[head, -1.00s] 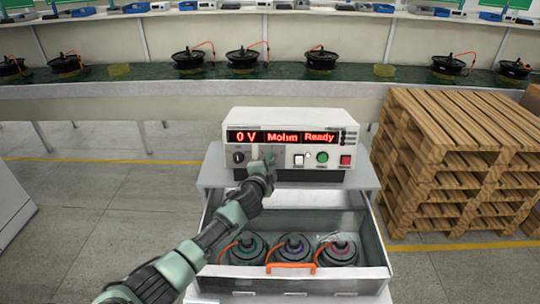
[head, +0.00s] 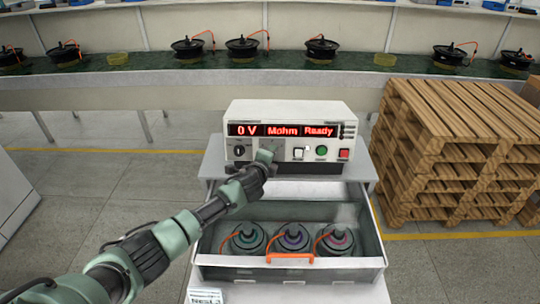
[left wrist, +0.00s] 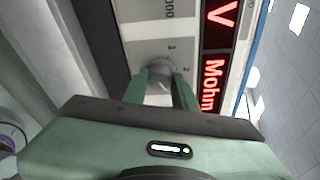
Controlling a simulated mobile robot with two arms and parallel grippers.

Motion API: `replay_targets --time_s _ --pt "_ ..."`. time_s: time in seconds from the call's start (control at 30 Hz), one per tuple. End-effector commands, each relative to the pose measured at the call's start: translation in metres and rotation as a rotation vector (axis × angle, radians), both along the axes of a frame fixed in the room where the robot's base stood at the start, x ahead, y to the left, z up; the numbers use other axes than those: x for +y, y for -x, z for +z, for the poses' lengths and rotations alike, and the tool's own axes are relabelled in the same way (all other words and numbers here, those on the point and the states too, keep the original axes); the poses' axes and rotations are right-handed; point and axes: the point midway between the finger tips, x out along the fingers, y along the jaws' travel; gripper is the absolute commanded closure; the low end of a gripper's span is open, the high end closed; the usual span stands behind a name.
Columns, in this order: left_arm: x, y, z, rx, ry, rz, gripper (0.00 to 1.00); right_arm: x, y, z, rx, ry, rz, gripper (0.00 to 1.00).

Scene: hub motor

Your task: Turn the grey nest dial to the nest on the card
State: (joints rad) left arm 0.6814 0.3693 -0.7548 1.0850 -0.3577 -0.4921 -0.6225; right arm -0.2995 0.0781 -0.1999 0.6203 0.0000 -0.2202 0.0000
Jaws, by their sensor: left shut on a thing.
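The white tester (head: 290,125) stands on a grey cabinet, its red display reading 0 V, Mohm, Ready. My left gripper (head: 264,158) is at its front panel, hiding the grey dial in the head view. In the left wrist view the grey dial (left wrist: 160,72) sits between the two green fingertips (left wrist: 162,80), which are shut on it. Marks 1 and 2 show beside it; its pointer direction cannot be told. A white card (head: 206,297) lies at the bottom edge, cut off; it reads "Nest" with a number that looks like 3. My right gripper is out of view.
A black knob (head: 239,151) is left of my gripper. A white switch (head: 298,154), green button (head: 321,151) and red button (head: 344,154) are to the right. Below, an open drawer (head: 376,240) holds three hub motors (head: 292,238). Pallets (head: 455,140) stand at right.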

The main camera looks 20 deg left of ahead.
Motion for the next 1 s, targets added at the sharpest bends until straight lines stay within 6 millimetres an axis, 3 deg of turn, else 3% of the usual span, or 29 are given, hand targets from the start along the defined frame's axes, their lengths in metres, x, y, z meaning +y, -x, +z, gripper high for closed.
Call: replay_targets --time_s 0.33,0.37,0.43,0.8,1.0 --pt "-0.001 0.001 -0.002 0.004 -0.004 -0.003 1.0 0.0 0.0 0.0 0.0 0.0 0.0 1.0" --pt "-0.001 0.001 -0.002 0.004 -0.004 -0.003 0.7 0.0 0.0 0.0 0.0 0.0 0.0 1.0" --pt "-0.001 0.001 -0.002 0.004 -0.004 -0.003 0.51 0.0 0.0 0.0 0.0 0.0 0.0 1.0" --pt "0.0 0.002 0.0 0.001 -0.004 -0.001 0.51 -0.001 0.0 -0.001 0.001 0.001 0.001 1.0" --pt "-0.001 0.018 0.004 -0.001 -0.003 -0.002 0.51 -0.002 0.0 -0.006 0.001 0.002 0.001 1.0"
